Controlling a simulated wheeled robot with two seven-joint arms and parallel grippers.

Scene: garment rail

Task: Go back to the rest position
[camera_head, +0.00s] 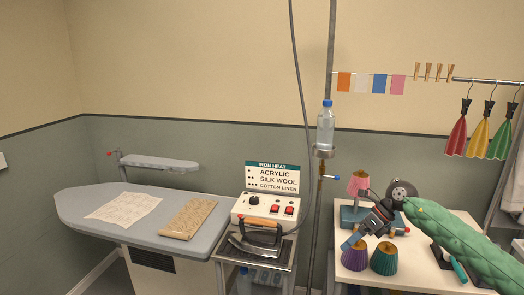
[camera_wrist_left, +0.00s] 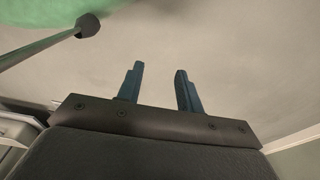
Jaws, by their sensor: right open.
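My right arm, in a green padded sleeve, comes in from the right in the head view. Its dark right gripper (camera_head: 353,240) is open, with blue-grey fingers low over the white table (camera_head: 432,280), close to a purple pleated piece (camera_head: 354,259) and a green pleated piece (camera_head: 384,261). I cannot tell whether it touches them. My left gripper is outside the head view. In the left wrist view the left gripper (camera_wrist_left: 159,68) has its two fingers apart with nothing between them, facing a plain pale surface.
An ironing board (camera_head: 85,205) holds a pale cloth (camera_head: 125,207) and a tan cloth (camera_head: 188,218). An iron (camera_head: 258,236) sits on its station, beside a pole (camera_head: 329,60) with a bottle (camera_head: 325,128). Red, yellow and green garments hang from a rail (camera_head: 490,81) at right.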

